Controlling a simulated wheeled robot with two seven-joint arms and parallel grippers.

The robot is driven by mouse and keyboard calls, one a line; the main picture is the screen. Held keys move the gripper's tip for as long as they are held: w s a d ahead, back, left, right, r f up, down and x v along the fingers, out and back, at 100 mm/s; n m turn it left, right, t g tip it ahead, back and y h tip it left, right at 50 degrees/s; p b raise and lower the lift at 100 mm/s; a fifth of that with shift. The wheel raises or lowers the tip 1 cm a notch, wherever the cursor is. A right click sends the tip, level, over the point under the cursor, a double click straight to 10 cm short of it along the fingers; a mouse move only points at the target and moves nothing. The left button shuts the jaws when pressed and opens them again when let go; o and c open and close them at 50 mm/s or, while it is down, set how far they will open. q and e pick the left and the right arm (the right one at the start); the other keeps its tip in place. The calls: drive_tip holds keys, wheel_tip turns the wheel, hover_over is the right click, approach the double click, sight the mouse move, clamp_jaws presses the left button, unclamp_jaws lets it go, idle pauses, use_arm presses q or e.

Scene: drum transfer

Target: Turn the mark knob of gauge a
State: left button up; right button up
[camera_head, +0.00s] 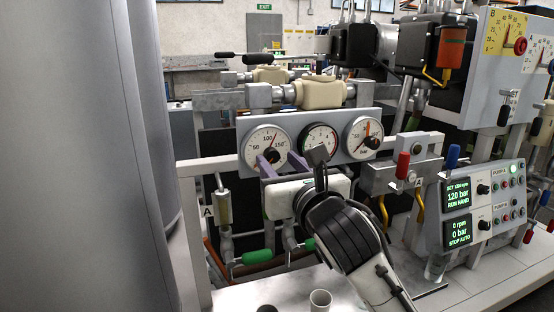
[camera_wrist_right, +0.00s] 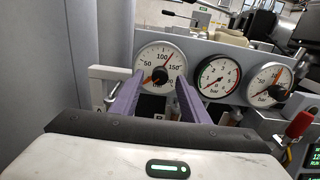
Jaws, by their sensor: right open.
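Three round gauges stand in a row on a grey panel. The left gauge (camera_head: 255,139) has a red needle near 100, and in the right wrist view this gauge (camera_wrist_right: 146,56) shows a dark knob (camera_wrist_right: 160,76) with an orange pointer. My right gripper (camera_head: 270,151) is open in front of the left gauge. Its two purple fingers, also seen in the right wrist view (camera_wrist_right: 158,80), lie to either side of the knob. I cannot tell whether they touch it. My left gripper is not in view.
The middle gauge (camera_head: 318,137) and right gauge (camera_head: 359,133) sit close beside. A red-handled lever (camera_head: 402,165) and a pump control box (camera_head: 484,205) stand to the right. Green-handled valves (camera_head: 257,257) are below. A large grey upright body (camera_head: 85,150) fills the left.

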sight(273, 156)
drive_tip(key=shift+x, duration=1.6)
